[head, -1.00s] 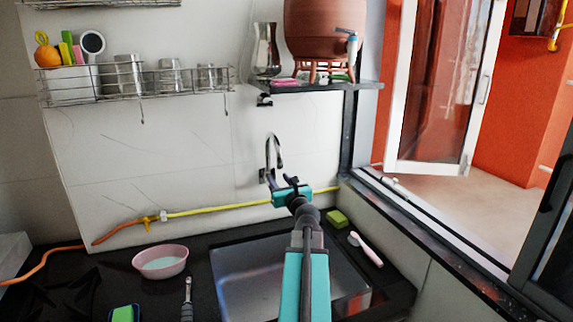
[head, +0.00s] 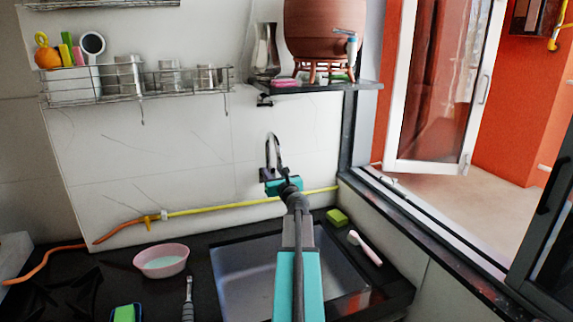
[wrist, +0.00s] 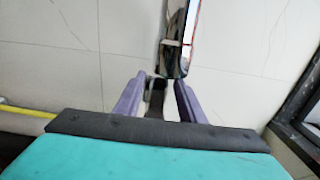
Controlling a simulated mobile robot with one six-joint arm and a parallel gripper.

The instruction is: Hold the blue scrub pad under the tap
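The chrome tap (head: 274,148) is mounted on the back wall above the sink, with a curved spout. My gripper (head: 280,178) is raised over the back of the sink, in front of the tap's base. In the wrist view, my gripper (wrist: 155,98) has its two purple fingers apart. The tap's chrome spout (wrist: 176,45) rises just beyond them, and a dark part of the tap shows in the gap. I cannot tell whether the fingers touch it. I see no pad held. I cannot clearly make out a blue scrub pad; a green pad with a blue edge (head: 124,313) lies at the lower left.
The sink (head: 240,275) is below my arm. A pink bowl (head: 161,262) and a grey-handled tool (head: 188,300) are left of it. A yellow-green sponge (head: 337,217) and a white-pink brush (head: 364,247) are right. A yellow hose (head: 215,210) runs along the wall.

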